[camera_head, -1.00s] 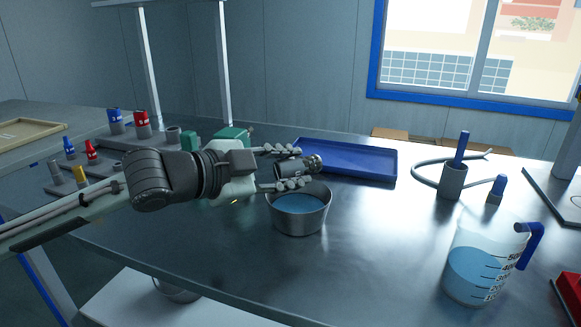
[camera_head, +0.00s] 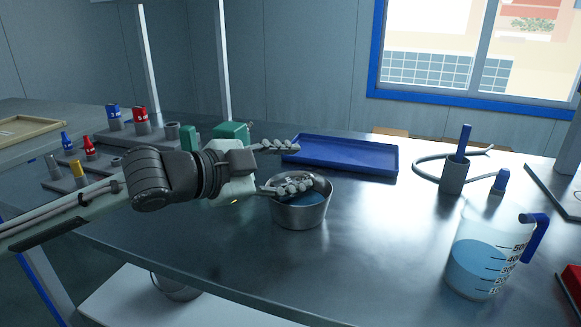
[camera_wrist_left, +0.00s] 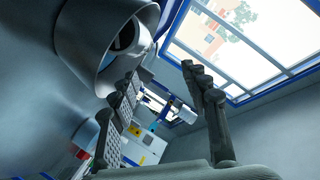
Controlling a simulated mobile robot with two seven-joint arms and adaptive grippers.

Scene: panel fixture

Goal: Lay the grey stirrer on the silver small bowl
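The silver small bowl (camera_head: 300,216) stands on the metal bench with blue liquid in it. The grey stirrer (camera_wrist_left: 124,40) appears to be a short dark cylinder inside the bowl's mouth. In the head view it is mostly hidden behind a finger and the rim, so I cannot tell its exact lean. My left gripper (camera_head: 284,167) is open, with one finger above the bowl's far side and the other across its near-left rim. In the left wrist view its fingers (camera_wrist_left: 168,105) are apart with nothing between them, and the bowl (camera_wrist_left: 82,38) is at upper left. My right gripper is not in view.
A blue tray (camera_head: 345,153) lies behind the bowl. A measuring jug (camera_head: 480,262) stands at right, near a grey holder (camera_head: 453,176). The bench between bowl and jug is clear.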

